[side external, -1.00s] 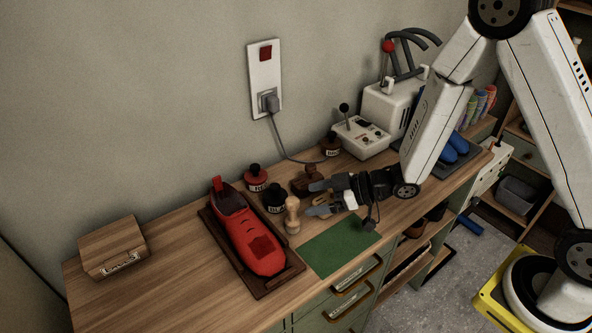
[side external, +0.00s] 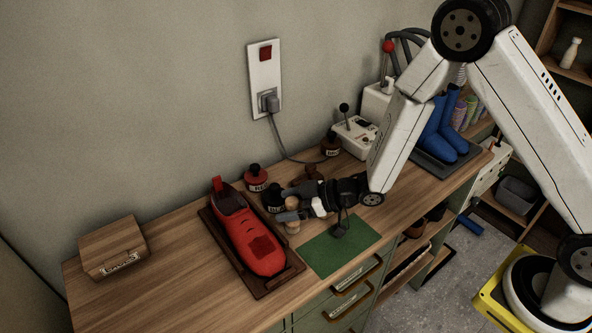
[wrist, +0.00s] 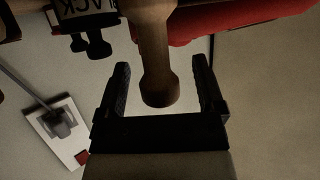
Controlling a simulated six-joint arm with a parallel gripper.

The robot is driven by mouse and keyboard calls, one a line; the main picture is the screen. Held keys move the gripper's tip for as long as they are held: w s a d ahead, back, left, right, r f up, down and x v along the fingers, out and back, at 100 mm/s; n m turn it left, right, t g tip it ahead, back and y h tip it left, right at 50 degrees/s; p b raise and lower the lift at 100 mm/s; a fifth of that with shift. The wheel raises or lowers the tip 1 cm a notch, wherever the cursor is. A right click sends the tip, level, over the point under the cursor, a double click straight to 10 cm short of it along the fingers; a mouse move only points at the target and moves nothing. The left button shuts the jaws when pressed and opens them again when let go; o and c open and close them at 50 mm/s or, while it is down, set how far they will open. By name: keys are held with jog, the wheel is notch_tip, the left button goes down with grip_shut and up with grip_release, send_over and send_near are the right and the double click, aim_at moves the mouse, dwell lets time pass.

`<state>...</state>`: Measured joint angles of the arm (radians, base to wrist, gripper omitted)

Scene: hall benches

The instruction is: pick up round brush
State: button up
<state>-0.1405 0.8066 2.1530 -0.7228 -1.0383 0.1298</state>
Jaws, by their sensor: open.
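The round brush (side external: 292,228) appears to be the pale wooden, knobbed piece standing upright on the bench, right of the red shoe. My gripper (side external: 284,205) is open at it and partly covers it in the side view. In the wrist view the brush's wooden handle (wrist: 158,85) lies between the two open fingers of my gripper (wrist: 160,65), with gaps on both sides. The brush's far end is cut off by the top edge of the wrist view.
The red shoe (side external: 240,233) lies on a dark wooden tray just left. A green mat (side external: 340,247) lies in front. The bench by the wooden box (side external: 112,246) is clear.

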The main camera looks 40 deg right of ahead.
jog(key=shift+w+a+f, duration=0.2)
jog(key=shift+w+a, duration=0.15)
dwell(0.3)
grip_shut()
jog(key=shift+r, duration=0.1)
notch_tip(320, 180, up, 10)
dwell(1.0)
dwell(0.5)
